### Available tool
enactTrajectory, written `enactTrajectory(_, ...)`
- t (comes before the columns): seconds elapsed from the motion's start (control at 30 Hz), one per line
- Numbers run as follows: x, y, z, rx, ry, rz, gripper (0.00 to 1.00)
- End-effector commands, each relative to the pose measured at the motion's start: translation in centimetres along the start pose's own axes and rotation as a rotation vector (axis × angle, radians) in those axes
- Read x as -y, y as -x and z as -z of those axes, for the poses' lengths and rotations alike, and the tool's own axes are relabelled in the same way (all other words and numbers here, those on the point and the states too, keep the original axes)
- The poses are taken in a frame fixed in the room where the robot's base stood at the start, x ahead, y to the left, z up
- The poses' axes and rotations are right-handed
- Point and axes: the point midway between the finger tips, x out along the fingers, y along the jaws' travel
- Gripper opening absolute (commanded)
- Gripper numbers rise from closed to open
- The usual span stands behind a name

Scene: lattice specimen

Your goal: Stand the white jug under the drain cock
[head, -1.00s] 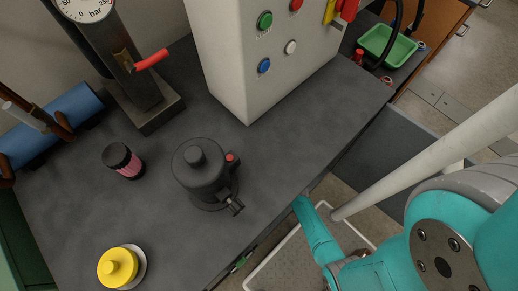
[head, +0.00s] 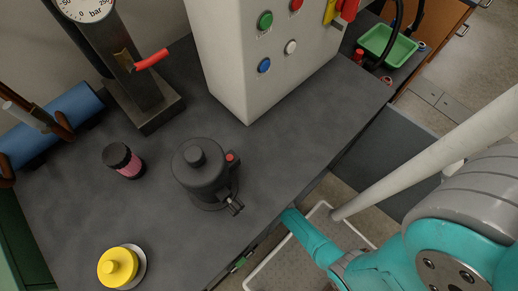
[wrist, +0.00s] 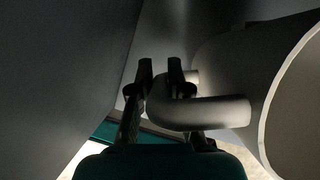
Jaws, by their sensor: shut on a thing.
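The white jug (wrist: 225,65) fills the right of the wrist view, in shadow, with its rim at the right edge. Its handle (wrist: 215,112) curves toward my gripper (wrist: 160,68), which is shut on it. Neither the jug nor my gripper shows in the head view. In the head view, the drain cock (head: 234,206) sticks out low on the front right of a dark grey pot (head: 198,175). The pot stands on the bench near its front edge. Whether anything stands under the cock is hidden.
The dark bench (head: 150,215) also holds a yellow-topped weight (head: 118,266), a pink and black jar (head: 124,160), a gauge stand (head: 135,80) and a white button cabinet (head: 255,60). A pale tray (head: 290,265) lies below the bench edge. A dark surface (wrist: 55,70) is close left in the wrist view.

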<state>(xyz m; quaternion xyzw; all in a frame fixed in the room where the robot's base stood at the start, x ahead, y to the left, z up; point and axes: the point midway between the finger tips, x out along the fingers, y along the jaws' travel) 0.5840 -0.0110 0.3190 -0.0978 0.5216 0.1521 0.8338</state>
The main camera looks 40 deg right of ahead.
Motion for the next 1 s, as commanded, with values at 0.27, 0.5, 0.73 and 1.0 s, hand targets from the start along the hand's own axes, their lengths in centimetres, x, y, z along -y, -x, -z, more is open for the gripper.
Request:
enactTrajectory(0.27,0.1,-2.0,0.8,0.0,-0.002,-0.001,0.0)
enactTrajectory(0.5,-0.6,-3.5,1.4,-0.001,0.002,0.001,0.0)
enactTrajectory(0.73,-0.7,-3.7,1.4,0.0,0.0,0.002,0.0)
enactTrajectory(1.0,-0.7,-3.8,1.5,0.0,-0.001,0.002,0.42)
